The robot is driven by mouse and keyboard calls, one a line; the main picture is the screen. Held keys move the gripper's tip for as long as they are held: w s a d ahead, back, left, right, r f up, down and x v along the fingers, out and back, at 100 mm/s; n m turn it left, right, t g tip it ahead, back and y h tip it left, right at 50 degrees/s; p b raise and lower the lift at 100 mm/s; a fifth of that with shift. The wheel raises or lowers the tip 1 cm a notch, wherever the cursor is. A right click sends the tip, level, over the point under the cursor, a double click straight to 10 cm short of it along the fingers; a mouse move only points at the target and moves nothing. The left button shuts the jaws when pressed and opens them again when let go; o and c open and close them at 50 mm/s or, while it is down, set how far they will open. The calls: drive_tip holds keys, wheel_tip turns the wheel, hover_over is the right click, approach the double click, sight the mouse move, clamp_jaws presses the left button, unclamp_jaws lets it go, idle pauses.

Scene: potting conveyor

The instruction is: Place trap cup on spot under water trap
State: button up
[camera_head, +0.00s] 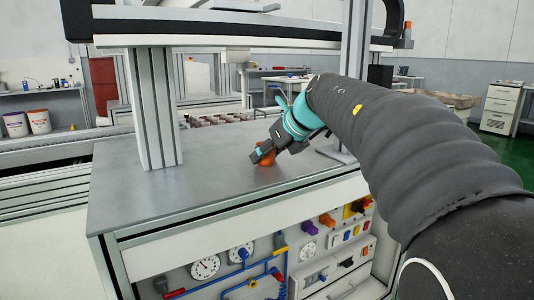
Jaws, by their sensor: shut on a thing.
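My gripper (260,153) is at the end of my arm, low over the grey bench top, and is shut on a small orange-brown cup (267,161). The fingers hide part of the cup, and I cannot tell whether its base touches the bench. A pale fitting (236,56) hangs under the overhead beam, above and behind my gripper; it may be the water trap, but it is too small to be sure. I cannot make out a marked spot on the bench.
The grey bench top (130,195) is clear left of my gripper. A metal post (158,110) rises at its left, and another post (356,45) stands behind my arm. Gauges, blue pipes and valves (240,262) sit on the front panel. White buckets (38,121) stand far left.

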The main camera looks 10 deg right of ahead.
drive_tip(key=o, duration=1)
drive_tip(key=shift+f, duration=0.1)
